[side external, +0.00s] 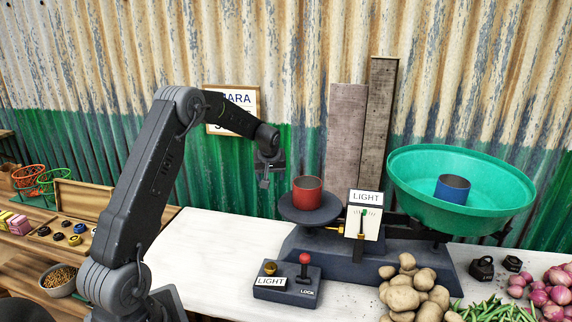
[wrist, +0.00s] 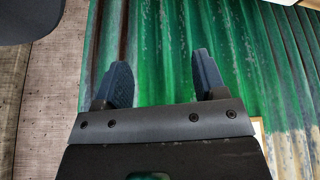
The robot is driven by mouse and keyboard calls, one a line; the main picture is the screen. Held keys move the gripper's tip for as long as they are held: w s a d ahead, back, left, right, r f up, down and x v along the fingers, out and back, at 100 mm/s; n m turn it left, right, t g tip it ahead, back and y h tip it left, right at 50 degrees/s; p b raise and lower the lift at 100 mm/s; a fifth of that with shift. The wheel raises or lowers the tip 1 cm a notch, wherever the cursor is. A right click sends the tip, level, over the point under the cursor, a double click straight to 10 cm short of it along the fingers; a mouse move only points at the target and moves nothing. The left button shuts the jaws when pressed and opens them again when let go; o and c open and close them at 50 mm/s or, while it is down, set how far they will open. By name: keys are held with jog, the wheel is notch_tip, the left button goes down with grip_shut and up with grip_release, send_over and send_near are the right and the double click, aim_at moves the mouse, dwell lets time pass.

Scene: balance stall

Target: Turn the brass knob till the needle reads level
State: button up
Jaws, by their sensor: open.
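A brass knob (side external: 270,267) sits on a dark control box (side external: 289,290) at the table's front, above a "LIGHT" label. A red-topped lever (side external: 304,262) marked "LOCK" stands beside it. The balance's white dial (side external: 364,223) carries a dark needle (side external: 361,224) near a green mark, under a "LIGHT" sign; the exact reading is too small to tell. My gripper (side external: 264,182) is open and empty, up and left of the scale, well above the knob. In the wrist view its two fingers (wrist: 165,76) stand apart with only wall between them.
The dark plate (side external: 311,212) holds a red cup (side external: 307,190); the green basin (side external: 430,208) holds a blue cup (side external: 452,188). Potatoes (side external: 408,290), beans (side external: 490,311), onions (side external: 545,290) and black weights (side external: 482,267) lie at right. The white tabletop (side external: 205,255) is clear left of the box.

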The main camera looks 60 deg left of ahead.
jog(key=s+d+r+m+t, duration=0.1)
jog(key=s+d+r+m, duration=0.2)
jog(key=d+r, duration=0.4)
jog(key=s+d+r+m+t+h, duration=0.1)
jog(key=s+d+r, duration=0.3)
jog(key=d, duration=1)
notch_tip(320, 180, up, 3)
jog(key=shift+d+r+m, duration=0.1)
jog(key=shift+d+m, duration=0.05)
jog(key=shift+m, duration=0.75)
jog(key=shift+s, duration=0.1)
jog(key=n+g+h, duration=0.3)
jog(key=n+h, duration=0.5)
jog(key=n, duration=0.6)
send_near(270, 266)
jog(key=x, duration=0.9)
jog(key=shift+c, duration=0.5)
